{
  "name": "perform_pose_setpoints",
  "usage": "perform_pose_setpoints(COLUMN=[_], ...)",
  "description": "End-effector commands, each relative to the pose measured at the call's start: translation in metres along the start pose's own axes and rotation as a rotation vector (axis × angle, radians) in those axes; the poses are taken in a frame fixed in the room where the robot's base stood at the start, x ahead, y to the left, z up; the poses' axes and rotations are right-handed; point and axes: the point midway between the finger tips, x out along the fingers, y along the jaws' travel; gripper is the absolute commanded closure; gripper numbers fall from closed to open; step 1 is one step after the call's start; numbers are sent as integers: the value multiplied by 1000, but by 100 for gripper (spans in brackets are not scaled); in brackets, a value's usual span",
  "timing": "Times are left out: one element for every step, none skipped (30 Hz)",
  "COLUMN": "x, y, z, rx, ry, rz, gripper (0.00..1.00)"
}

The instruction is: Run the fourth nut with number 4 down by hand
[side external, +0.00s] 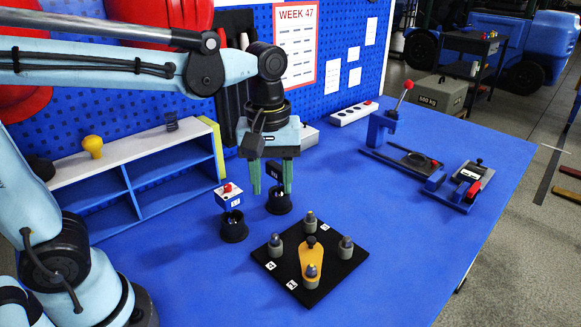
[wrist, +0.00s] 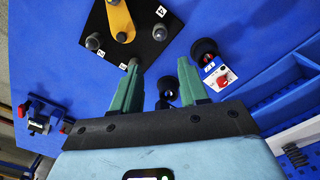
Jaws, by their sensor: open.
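A black fixture plate (side external: 309,262) carries several grey posts with dark rounded tops, such as the far-left one (side external: 275,245), and a yellow tapered clamp plate (side external: 312,262) with a black knob. In the wrist view this cup (wrist: 167,94) shows between the fingers (wrist: 158,64), holding something small and shiny.
A second black cup (side external: 234,229) stands to the left, by a blue-and-white box with a red button (side external: 229,195). A blue shelf unit (side external: 150,185) stands behind. Clamp fixtures (side external: 420,160) sit at the right. The table's front right is clear.

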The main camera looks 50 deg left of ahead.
Motion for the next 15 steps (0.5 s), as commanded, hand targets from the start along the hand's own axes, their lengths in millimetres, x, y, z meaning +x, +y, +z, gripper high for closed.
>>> perform_pose_setpoints(x=[0,1,2,3,5,8,11,14,19,23,28,33,37,42,47], y=[2,2,2,2,2,2,2,2,2,1,1,2,2,1,1], z=[0,0,1,1,1,1,1,1,1,1,1,1,1,1,1], rx=[-14,-20,-25,-26,-27,-26,-26,-26,-26,-26,-26,-25,-25,-25,-25], ry=[-5,-7,-9,-10,-10,-9,-9,-9,-9,-8,-8,-8,-8,-8,-7], rz=[-8,-12,-15,-15,-16,-15,-15,-15,-14,-14,-14,-13,-13,-13,-13], gripper=[56,56,56,56,56,56,56,56,56,56,56,56,56,56,56])
